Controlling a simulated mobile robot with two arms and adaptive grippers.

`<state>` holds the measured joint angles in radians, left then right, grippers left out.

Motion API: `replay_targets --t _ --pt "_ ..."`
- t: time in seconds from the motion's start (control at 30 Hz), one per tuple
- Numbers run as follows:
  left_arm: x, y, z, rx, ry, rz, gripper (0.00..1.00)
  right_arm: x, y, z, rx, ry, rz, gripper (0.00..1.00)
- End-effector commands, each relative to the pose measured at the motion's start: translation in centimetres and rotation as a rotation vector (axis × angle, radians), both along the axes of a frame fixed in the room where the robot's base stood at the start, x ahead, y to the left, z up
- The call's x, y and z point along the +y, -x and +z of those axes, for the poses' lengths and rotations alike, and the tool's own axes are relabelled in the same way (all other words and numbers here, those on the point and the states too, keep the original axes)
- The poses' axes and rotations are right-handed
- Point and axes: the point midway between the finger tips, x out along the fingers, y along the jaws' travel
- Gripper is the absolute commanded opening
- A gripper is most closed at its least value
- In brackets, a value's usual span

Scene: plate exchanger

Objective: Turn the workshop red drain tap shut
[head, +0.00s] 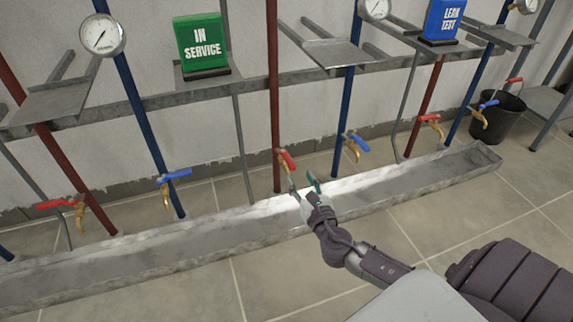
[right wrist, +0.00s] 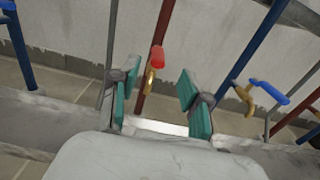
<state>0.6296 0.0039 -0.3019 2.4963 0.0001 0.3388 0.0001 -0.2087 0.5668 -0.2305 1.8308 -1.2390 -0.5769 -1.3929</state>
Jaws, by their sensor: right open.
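A drain tap with a red handle (head: 287,160) sits low on a dark red pipe above the metal trough. In the right wrist view its red handle (right wrist: 158,57) is seen nearly end-on above the brass body (right wrist: 150,80). My right gripper (head: 303,183) is open just in front of this tap and a little to its right. In the right wrist view my right gripper's green-padded fingers (right wrist: 157,85) stand apart, with the tap showing between them. Contact with the tap cannot be made out. My left gripper is not in view.
Other red taps (head: 62,203) (head: 430,118) and blue taps (head: 175,175) (head: 355,142) stand on neighbouring pipes. The trough (head: 150,250) runs below them. A green IN SERVICE sign (head: 201,42), a blue LEAK TEST sign (head: 444,18) and a black bucket (head: 497,122) are behind.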

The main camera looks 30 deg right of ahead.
Motion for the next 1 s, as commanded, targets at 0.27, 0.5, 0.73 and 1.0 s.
replay_targets --t 0.27,0.5,0.73,1.0 --pt "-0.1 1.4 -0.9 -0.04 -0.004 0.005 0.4 -1.3 -5.6 -0.2 -0.004 -0.002 0.0 0.47" --pt "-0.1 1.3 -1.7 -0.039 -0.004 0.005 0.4 -1.8 -7.8 -0.1 -0.001 -0.004 0.002 0.47" --pt "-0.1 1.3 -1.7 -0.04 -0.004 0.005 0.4 -1.9 -8.1 0.0 0.0 -0.003 0.002 0.47" --pt "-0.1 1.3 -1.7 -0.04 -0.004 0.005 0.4 -1.9 -8.1 0.0 0.0 -0.004 0.002 0.19"
